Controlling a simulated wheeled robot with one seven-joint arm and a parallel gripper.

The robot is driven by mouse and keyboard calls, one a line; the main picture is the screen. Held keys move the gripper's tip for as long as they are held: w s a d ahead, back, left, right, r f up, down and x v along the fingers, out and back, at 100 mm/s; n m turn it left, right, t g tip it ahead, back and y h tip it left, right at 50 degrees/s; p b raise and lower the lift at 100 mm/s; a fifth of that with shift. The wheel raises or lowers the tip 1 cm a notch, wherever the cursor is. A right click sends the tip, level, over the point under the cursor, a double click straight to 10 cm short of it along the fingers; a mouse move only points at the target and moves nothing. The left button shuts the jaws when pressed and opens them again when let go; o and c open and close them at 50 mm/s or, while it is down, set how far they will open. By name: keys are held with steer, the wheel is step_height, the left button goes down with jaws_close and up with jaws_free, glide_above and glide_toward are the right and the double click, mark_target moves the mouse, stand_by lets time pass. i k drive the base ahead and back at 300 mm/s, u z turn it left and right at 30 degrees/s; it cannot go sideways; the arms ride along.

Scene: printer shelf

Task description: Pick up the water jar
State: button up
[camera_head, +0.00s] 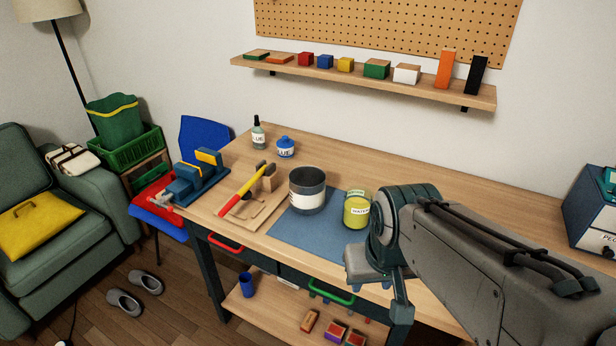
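The water jar (356,215) is a yellow-green cylinder with a white label reading WATER. It stands upright on the blue mat (290,240) on the wooden workbench (420,180). My gripper (382,284) is just right of the jar and nearer the camera, over the bench's front edge. A gap appears between the gripper and the jar's body. My arm covers much of the bench to the right. The fingers are partly hidden by the wrist, so their opening is unclear.
A hammer (243,188), a blue vise (190,180), a green bottle (258,132) and a blue glue jar (286,147) are farther left. A blue machine (592,208) is at right. The bench behind the jar is clear.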

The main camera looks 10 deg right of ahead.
mark_target(358, 199)
steer(key=z, duration=2.15)
steer(key=k, duration=0.85)
steer(key=u, duration=0.85)
steer(key=i, duration=1)
steer(key=u, duration=0.05)
